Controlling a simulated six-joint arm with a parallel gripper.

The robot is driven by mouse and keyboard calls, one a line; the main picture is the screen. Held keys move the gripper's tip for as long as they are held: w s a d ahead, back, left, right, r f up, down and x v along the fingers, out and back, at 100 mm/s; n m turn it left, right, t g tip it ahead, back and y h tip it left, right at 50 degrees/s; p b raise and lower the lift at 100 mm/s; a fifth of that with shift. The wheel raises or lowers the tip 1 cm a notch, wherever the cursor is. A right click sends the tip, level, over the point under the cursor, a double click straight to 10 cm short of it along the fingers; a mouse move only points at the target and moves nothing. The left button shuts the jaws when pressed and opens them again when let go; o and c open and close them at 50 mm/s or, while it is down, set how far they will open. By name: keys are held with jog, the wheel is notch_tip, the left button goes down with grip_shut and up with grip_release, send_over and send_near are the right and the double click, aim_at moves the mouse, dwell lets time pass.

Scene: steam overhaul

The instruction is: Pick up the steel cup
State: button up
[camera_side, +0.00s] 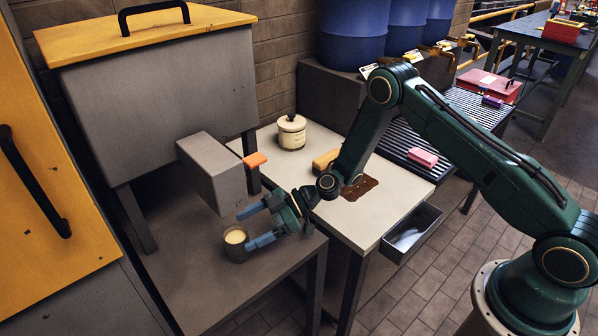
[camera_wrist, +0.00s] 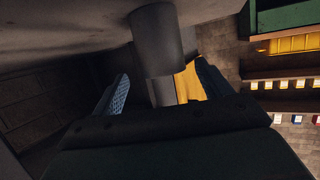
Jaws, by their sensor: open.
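The steel cup (camera_side: 236,252), dark grey with pale cream contents, stands upright on the low dark table below the grey box. My gripper (camera_side: 245,227) is open just right of the cup, with its blue fingers pointing left toward it. One finger is on the far side and the other by the near side; I cannot tell whether either touches the cup. In the wrist view, the open fingers (camera_wrist: 161,78) frame a dark cylinder (camera_wrist: 157,42), which looks like the cup.
A grey box (camera_side: 212,172) with an orange tab projects above the cup. An open drawer (camera_side: 411,235) juts out in front.

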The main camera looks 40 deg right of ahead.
aim_at(237, 226)
jog(key=shift+x, duration=2.15)
jog(key=shift+s+a, duration=0.1)
jog(key=shift+s, duration=0.1)
jog(key=shift+r, duration=0.1)
jog(key=c, duration=1.4)
jog(key=shift+o, duration=0.2)
jog(key=shift+r, duration=0.1)
jog(key=shift+r, duration=1.05)
jog(key=shift+s+d+r, duration=0.1)
jog(key=shift+d+r, duration=0.25)
jog(key=shift+r, duration=0.25)
jog(key=s+d, duration=0.3)
jog(key=d, duration=0.5)
jog(key=s+d, duration=0.3)
jog(key=d, duration=0.5)
jog(key=shift+s, duration=0.35)
